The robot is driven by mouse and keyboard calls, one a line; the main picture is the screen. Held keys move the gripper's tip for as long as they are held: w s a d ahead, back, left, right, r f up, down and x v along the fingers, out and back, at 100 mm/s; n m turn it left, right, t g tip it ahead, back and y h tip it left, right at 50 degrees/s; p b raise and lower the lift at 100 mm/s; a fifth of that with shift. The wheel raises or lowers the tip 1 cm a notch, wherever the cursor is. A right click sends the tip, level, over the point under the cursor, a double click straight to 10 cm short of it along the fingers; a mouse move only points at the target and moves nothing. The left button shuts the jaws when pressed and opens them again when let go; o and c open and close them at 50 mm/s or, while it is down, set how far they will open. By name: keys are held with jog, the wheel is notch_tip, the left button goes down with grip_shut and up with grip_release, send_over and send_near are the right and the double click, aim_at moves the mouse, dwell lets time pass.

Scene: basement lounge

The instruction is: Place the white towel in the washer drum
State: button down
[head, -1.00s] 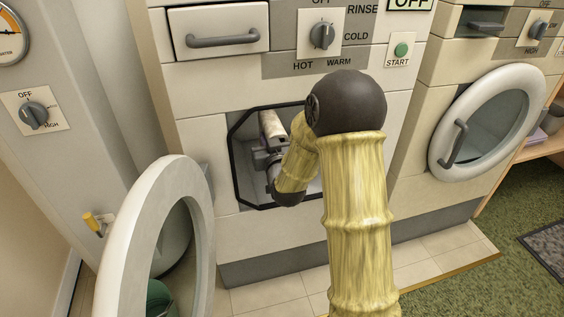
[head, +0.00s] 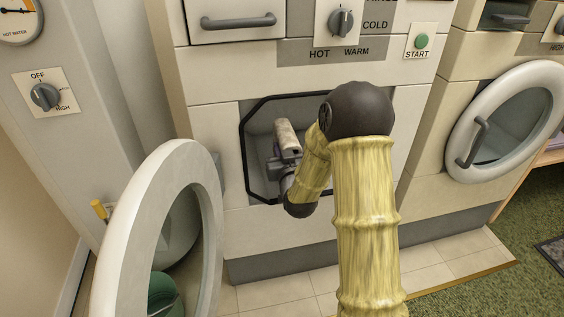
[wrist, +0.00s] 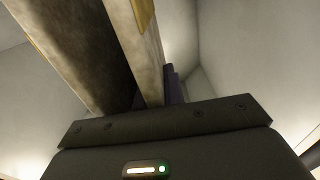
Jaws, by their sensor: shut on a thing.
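The white towel (head: 287,137) is a pale, rolled-looking bundle inside the opening of the middle washer. My gripper (head: 284,152) is shut on it, inside the dark-rimmed drum opening (head: 244,150). The drum's grey inner wall shows around them. In the wrist view the towel (wrist: 70,45) is a long, pale and brownish shape with a yellow stripe, rising from my gripper (wrist: 168,90). Part of one dark finger shows beside it. The washer door (head: 125,235), a white ring with glass, stands swung open to the left. My arm hides the right part of the opening.
A second washer with a closed round door (head: 508,120) stands at the right. The start button (head: 422,41), dial (head: 341,22) and drawer handle (head: 238,21) are above the opening. A green object (head: 163,293) shows through the open door's glass.

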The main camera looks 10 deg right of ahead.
jog(key=shift+a, duration=0.1)
notch_tip(320, 180, down, 4)
jog(key=shift+w+r+b, duration=0.1)
jog(key=shift+b, duration=0.95)
jog(key=shift+a, duration=0.1)
jog(key=shift+r, duration=0.1)
jog(key=shift+f, duration=0.25)
jog(key=c, duration=1.5)
grip_release()
jog(key=shift+r, duration=0.15)
